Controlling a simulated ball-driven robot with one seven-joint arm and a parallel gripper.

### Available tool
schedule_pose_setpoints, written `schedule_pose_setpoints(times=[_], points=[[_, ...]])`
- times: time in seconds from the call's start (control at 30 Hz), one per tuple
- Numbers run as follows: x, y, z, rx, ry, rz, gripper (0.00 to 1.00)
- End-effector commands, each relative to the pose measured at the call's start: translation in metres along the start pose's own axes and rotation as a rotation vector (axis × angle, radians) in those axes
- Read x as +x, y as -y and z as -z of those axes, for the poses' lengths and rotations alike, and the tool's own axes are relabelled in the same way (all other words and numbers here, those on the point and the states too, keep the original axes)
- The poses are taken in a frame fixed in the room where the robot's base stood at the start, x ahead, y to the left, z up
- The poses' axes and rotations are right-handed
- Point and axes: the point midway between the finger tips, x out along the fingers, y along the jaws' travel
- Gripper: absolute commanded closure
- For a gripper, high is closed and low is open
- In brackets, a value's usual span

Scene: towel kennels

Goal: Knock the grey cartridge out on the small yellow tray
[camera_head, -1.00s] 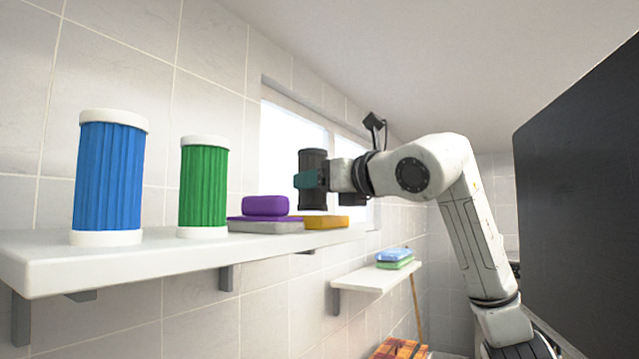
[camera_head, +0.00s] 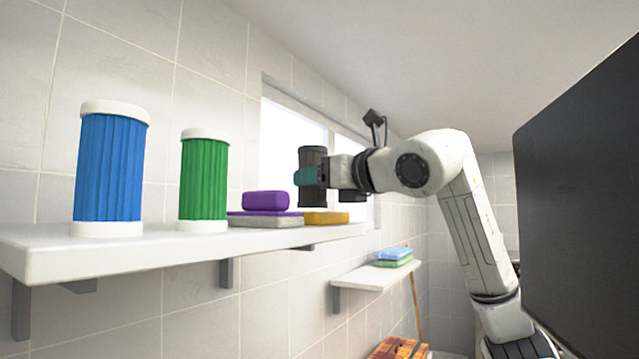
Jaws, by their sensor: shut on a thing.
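My gripper (camera_head: 308,177) is shut on the grey cartridge (camera_head: 313,158), a dark cylinder held upright at its middle. The small yellow tray (camera_head: 327,218) lies at the far end of the white wall shelf, just below the cartridge in the picture. The cartridge's lower end shows close above the tray; I cannot tell whether they touch or how they line up in depth.
On the shelf (camera_head: 120,255) stand a blue pleated cartridge (camera_head: 110,170) and a green one (camera_head: 204,180), both with white ends. A purple block (camera_head: 265,201) rests on a flat grey item (camera_head: 267,221) beside the tray. A lower shelf (camera_head: 372,276) holds folded cloths (camera_head: 393,258).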

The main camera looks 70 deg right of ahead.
Motion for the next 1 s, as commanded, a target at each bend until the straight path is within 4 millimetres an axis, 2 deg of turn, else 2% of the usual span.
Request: schedule_pose_setpoints(times=[0.37, 0.77, 1.0], points=[[0.000, 0.000, -0.004, 0.000, 0.001, 0.000, 0.76], [-0.001, 0.000, -0.023, 0.000, 0.001, 0.000, 0.76], [-0.013, 0.005, -0.022, 0.000, 0.001, 0.002, 0.76]])
